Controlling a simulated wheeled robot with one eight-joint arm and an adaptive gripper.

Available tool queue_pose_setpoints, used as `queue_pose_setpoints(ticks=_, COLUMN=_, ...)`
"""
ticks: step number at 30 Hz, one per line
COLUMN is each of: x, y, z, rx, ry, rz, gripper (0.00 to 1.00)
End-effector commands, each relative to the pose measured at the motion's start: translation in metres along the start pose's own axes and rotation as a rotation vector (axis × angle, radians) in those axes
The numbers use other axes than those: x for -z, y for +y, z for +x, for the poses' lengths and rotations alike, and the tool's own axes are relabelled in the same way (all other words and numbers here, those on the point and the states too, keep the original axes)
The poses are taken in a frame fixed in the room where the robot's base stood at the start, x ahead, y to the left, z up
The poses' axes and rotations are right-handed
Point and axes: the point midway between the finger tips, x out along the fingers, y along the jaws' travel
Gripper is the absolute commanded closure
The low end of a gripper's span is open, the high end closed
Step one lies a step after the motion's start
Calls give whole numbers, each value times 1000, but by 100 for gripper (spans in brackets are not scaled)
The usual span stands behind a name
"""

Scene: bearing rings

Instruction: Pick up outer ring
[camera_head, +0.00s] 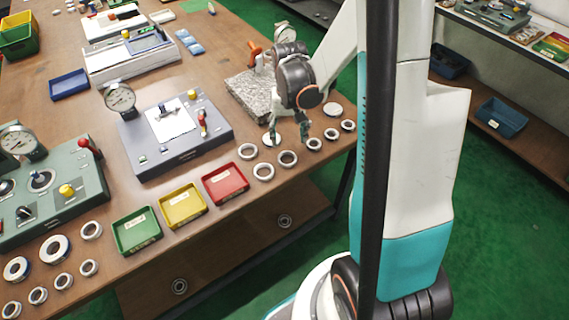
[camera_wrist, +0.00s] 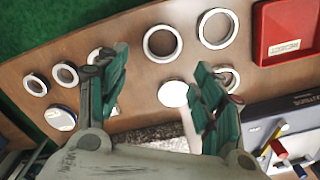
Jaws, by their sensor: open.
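Several metal rings lie flat on the wooden table, and I cannot tell which is meant as the outer ring. A larger ring (camera_head: 288,158) lies near the front edge; it also shows ahead of the fingers in the wrist view (camera_wrist: 162,44). Another large ring (camera_head: 264,171) lies nearer the red tray, also in the wrist view (camera_wrist: 218,28). A third ring (camera_head: 247,151) is partly behind a finger in the wrist view. My gripper (camera_head: 288,137) is open and empty above the table; its fingers (camera_wrist: 162,62) stand apart over a white disc (camera_wrist: 173,94).
Red (camera_head: 226,184), yellow (camera_head: 182,206) and green (camera_head: 137,230) trays stand left. A granite block (camera_head: 250,95) and a grey gauge fixture (camera_head: 175,135) are behind.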

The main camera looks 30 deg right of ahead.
Motion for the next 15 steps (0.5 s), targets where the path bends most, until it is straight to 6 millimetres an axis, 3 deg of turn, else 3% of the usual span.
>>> queue_pose_setpoints(ticks=1, x=0, y=0, z=13, rx=0, ry=0, rz=0, gripper=39)
queue_pose_setpoints(ticks=6, x=0, y=0, z=37, rx=0, ry=0, rz=-1, gripper=39)
queue_pose_setpoints(ticks=15, x=-2, y=-1, z=54, rx=0, ry=0, rz=-2, gripper=39)
